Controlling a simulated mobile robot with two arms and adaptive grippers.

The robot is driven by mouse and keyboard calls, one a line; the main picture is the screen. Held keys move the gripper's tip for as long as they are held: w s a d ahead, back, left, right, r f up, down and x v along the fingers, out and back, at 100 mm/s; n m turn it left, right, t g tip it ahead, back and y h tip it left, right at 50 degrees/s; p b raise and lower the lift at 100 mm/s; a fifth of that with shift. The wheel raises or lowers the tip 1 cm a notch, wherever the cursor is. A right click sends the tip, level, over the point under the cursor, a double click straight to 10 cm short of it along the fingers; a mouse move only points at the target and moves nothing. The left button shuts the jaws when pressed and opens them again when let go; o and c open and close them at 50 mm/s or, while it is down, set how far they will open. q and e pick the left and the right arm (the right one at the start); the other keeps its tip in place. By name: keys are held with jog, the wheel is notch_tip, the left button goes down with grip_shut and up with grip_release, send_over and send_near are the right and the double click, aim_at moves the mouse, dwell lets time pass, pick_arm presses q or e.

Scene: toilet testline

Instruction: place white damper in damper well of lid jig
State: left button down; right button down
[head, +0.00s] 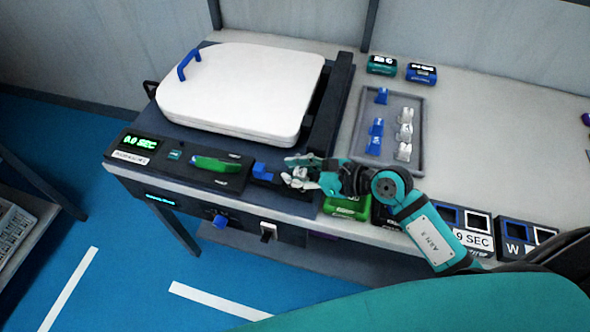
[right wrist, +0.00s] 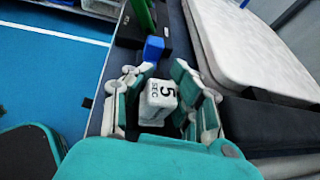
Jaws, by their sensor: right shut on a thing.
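A white damper marked "5 SEC" (right wrist: 158,98) sits between the fingers of my right gripper (right wrist: 158,92) in the right wrist view. In the head view my right gripper (head: 298,172) is shut on it at the front right of the lid jig (head: 325,125); the fingers mostly hide the damper there. The jig carries a large white lid (head: 240,95) with a blue handle. A blue block (head: 262,172) lies just left of my gripper on the jig's front and also shows in the right wrist view (right wrist: 153,48). I cannot make out the damper well. My left gripper is out of view.
A grey tray (head: 421,110) with several blue and white dampers stands to the right. A green box (head: 382,65) and a blue box (head: 421,73) stand behind it. A panel reading "0.0 SEC" (head: 141,142) is at the jig's front left. Labelled bins (head: 468,228) line the front edge.

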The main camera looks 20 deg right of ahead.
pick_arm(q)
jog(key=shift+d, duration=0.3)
pick_arm(e)
jog(key=shift+f, duration=0.15)
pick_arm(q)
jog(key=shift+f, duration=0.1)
pick_arm(e)
jog(key=shift+f, duration=0.1)
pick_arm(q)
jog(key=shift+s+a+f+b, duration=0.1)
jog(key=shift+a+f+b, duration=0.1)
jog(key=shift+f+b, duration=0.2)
pick_arm(e)
jog(key=shift+f, duration=0.5)
jog(key=shift+s, duration=0.1)
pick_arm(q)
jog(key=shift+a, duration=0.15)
pick_arm(e)
jog(key=c, duration=1.1)
grip_release()
jog(key=shift+f, duration=0.15)
